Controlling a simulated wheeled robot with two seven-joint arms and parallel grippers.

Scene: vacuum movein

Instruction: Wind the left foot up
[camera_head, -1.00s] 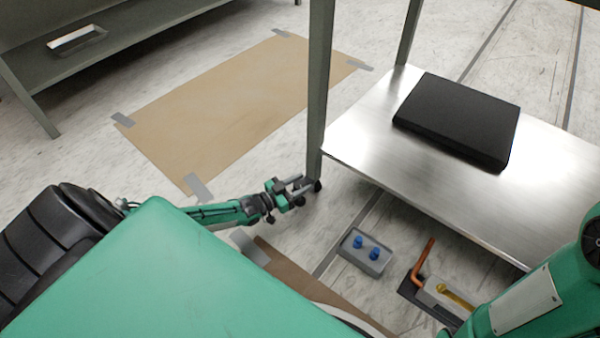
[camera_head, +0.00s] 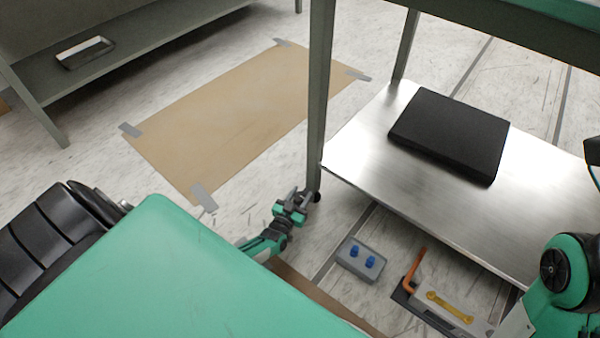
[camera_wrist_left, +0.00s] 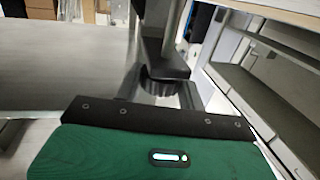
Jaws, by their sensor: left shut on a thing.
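The left foot (camera_head: 317,197) is a small dark foot at the bottom of the grey-green table leg (camera_head: 319,110). In the left wrist view the foot (camera_wrist_left: 161,74) shows as a dark round piece under the end of the leg. My left gripper (camera_head: 300,199) is at floor level beside the leg, shut on the foot. Its two fingers (camera_wrist_left: 160,92) lie on either side of the foot in the wrist view. The fingertips' far ends are partly hidden by the foot and leg. My right arm shows at the right edge, but its gripper is out of view.
The table's steel lower shelf (camera_head: 365,150) carries a flat black box (camera_head: 452,133). On the floor lie a grey block with two blue pegs (camera_head: 361,259) and a dark tray (camera_head: 405,297) with an orange hex key (camera_head: 413,270) and a yellow wrench (camera_head: 450,306). A taped brown sheet (camera_head: 225,120) lies behind.

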